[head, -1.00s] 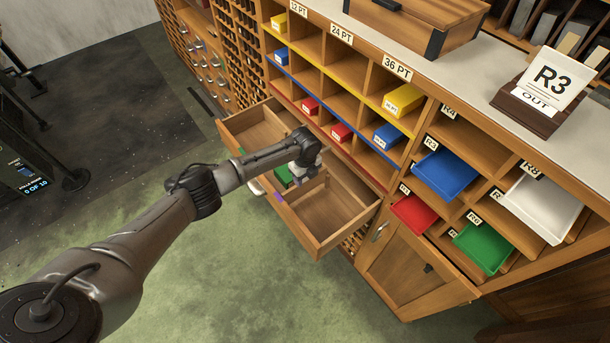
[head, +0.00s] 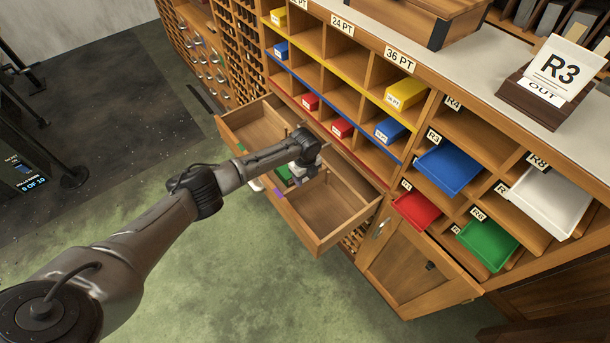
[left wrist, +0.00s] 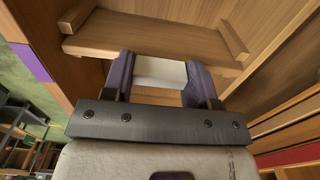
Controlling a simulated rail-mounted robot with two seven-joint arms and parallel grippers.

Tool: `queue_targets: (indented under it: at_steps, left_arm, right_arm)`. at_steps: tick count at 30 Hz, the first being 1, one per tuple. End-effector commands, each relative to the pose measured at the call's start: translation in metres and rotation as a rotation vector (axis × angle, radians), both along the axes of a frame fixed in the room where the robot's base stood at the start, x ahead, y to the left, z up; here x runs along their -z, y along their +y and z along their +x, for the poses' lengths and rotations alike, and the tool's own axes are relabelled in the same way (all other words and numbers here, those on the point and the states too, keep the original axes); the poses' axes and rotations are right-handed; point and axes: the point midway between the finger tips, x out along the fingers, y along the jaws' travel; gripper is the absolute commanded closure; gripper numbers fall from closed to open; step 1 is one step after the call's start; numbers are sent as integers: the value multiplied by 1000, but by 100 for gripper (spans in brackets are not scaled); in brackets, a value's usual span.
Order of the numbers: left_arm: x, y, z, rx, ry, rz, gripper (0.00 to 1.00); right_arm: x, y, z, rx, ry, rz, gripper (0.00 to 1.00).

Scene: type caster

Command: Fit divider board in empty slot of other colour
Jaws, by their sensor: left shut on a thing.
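The open drawer (head: 318,247) juts out of the cabinet. Its front rim carries a purple mark (head: 278,193), and a green piece (head: 284,173) shows inside, left of my gripper. My left gripper (head: 307,172) is over the middle of the drawer, pointing down. In the left wrist view my left gripper (left wrist: 160,82) is shut on a pale piece (left wrist: 160,72), which I take for part of the divider board. The purple mark (left wrist: 30,62) shows at left there. My right gripper is out of view.
Cubbyholes with yellow, blue (head: 390,130) and red boxes stand behind the drawer. To the right are blue, white, red (head: 415,208) and green trays, above a slanting cabinet door (head: 415,272). An R3 card (head: 556,68) stands on the counter. The drawer's right compartment looks empty.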

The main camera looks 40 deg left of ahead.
Motion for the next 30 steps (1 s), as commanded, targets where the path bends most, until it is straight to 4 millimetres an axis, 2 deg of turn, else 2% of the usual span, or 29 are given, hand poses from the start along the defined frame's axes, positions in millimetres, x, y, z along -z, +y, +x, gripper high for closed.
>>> queue_targets:
  at_steps: [10,11,12,20,26,30]
  left_arm:
    - [9,0,0,1,-1,0,90]
    - [9,0,0,1,-1,0,46]
    - [8,0,0,1,-1,0,43]
    - [8,0,0,0,0,0,18]
    - [8,0,0,0,0,0,18]
    - [1,0,0,0,0,0,18]
  right_arm:
    - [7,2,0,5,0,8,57]
    - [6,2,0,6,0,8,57]
    - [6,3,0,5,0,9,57]
    - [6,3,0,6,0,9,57]
    - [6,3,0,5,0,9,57]
    - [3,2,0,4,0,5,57]
